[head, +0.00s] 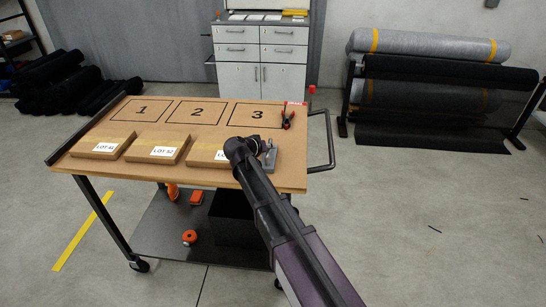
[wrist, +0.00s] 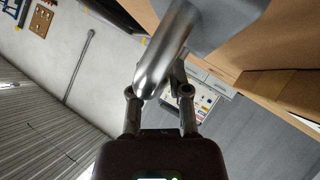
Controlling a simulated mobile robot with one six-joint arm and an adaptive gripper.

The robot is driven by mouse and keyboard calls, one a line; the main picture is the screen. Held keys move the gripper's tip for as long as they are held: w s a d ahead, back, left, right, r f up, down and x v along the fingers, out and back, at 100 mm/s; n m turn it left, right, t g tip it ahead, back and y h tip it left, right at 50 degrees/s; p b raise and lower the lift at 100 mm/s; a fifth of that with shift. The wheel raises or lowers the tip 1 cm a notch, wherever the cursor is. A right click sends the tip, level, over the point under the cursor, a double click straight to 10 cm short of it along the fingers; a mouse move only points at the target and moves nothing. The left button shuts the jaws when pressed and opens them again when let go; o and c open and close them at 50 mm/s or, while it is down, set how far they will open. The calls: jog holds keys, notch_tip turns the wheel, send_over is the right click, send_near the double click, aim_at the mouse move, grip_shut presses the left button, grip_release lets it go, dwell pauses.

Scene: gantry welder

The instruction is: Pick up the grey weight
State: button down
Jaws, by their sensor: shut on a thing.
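The grey weight (head: 269,157) is at the right front of the cart's brown top, partly hidden behind my arm in the head view. In the wrist view its grey block (wrist: 222,18) is at the top, with a shiny metal handle (wrist: 168,50) reaching down between my fingers. My gripper (wrist: 158,88) is shut on this handle. In the head view my gripper (head: 257,150) is at the weight, beside the right-hand carton. I cannot tell whether the weight touches the cart top.
Three flat cartons (head: 158,148) line the cart (head: 290,180) front, the right one partly behind my arm. Outlined squares 1, 2 and 3 (head: 257,115) lie behind them. A push handle (head: 330,140) sticks out right. Open floor lies right.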

jog(key=shift+r, duration=0.2)
jog(key=shift+w+r+p, duration=0.1)
jog(key=shift+r+p, duration=1.45)
jog(key=shift+p, duration=0.25)
jog(key=s+a, duration=0.3)
jog(key=s, duration=0.4)
jog(key=s+a+r+p, duration=0.1)
jog(key=s+a, duration=0.2)
jog(key=s, duration=0.4)
jog(key=shift+s+a+r, duration=0.15)
jog(key=shift+s+r, duration=0.1)
jog(key=shift+s, duration=0.15)
